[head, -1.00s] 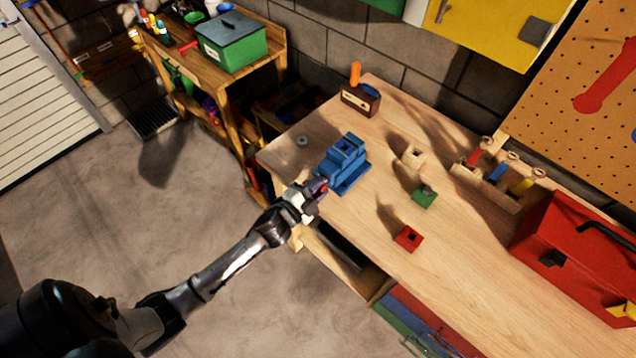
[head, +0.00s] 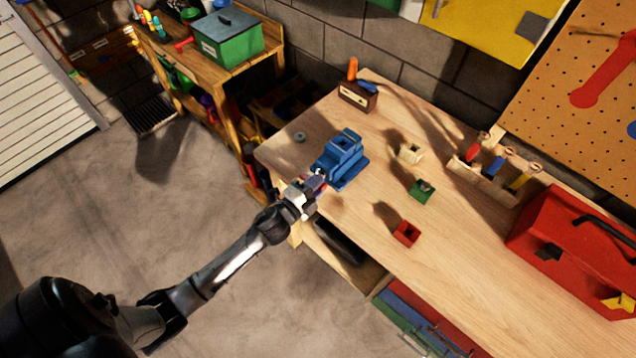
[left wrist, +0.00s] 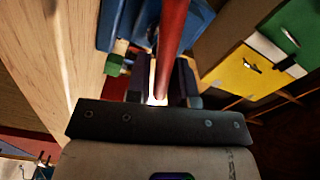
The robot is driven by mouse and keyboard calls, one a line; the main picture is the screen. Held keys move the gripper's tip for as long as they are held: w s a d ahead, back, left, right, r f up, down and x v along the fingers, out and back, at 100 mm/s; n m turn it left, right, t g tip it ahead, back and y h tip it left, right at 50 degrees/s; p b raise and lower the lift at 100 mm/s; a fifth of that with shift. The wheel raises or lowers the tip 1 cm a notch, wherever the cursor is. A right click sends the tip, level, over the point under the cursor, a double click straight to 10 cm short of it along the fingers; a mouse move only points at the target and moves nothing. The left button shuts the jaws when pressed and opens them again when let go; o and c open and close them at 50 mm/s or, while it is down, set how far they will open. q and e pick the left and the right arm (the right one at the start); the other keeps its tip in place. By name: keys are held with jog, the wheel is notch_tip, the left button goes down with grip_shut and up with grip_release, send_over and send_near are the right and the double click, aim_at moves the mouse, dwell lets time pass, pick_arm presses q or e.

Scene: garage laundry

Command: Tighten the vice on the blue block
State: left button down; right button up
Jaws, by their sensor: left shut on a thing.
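The blue vice (head: 345,172) stands on the wooden workbench near its left front corner. What looks like the blue block (head: 343,143), with a dark square opening, sits at the top of the vice between its jaws. I cannot tell how tightly the jaws press on it. My left gripper (head: 314,187) is at the vice's front side, just off the bench edge. It is shut on the red vice handle (left wrist: 174,35), which runs up between the fingers in the left wrist view. Part of the vice (left wrist: 118,22) shows beyond. My right gripper is not in view.
Red (head: 406,233), green (head: 421,191) and cream (head: 410,153) blocks stand right of the vice. A grey ring (head: 300,137) lies behind it. A red toolbox (head: 575,250) and a wooden rack (head: 480,182) are further right. An open drawer (head: 345,255) juts out below.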

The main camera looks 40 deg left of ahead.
pick_arm(q)
jog(key=shift+a, duration=0.1)
dwell(0.7)
jog(key=c, duration=1.4)
grip_release()
jog(key=shift+o, duration=1.4)
jog(key=shift+s+a, duration=0.15)
jog(key=shift+s, duration=0.15)
jog(key=shift+w, duration=0.1)
jog(key=s, duration=1.3)
jog(key=shift+s+a+b, duration=0.3)
jog(key=shift+s+b, duration=0.05)
jog(key=shift+s, duration=0.05)
jog(key=shift+w, duration=0.1)
